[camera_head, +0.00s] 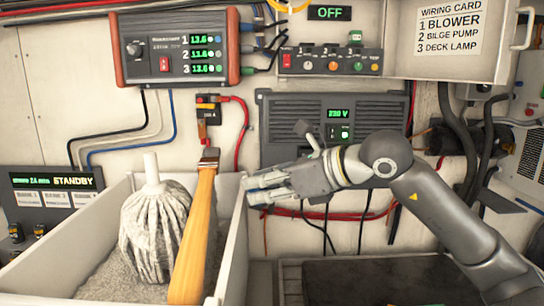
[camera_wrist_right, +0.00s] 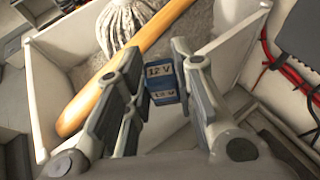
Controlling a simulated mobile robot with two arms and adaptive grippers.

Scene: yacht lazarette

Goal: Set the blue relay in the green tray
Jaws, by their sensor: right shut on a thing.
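The blue relay (camera_wrist_right: 165,84), a small block with pale labels reading "12 V", sits between the fingers of my right gripper (camera_wrist_right: 160,78) in the right wrist view. The fingers are shut on it. In the head view my right gripper (camera_head: 256,189) is at the right wall of the white bin, pointing left; the fingers mostly hide the relay there. My left gripper is not in view.
The white bin (camera_head: 238,245) holds a mop head (camera_head: 158,232) and a wooden handle (camera_head: 197,225) that sticks up above its rim. A grey inverter (camera_head: 290,125), red cables (camera_head: 330,215) and a control panel (camera_head: 330,62) line the wall behind. A dark mat (camera_head: 380,283) lies at lower right.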

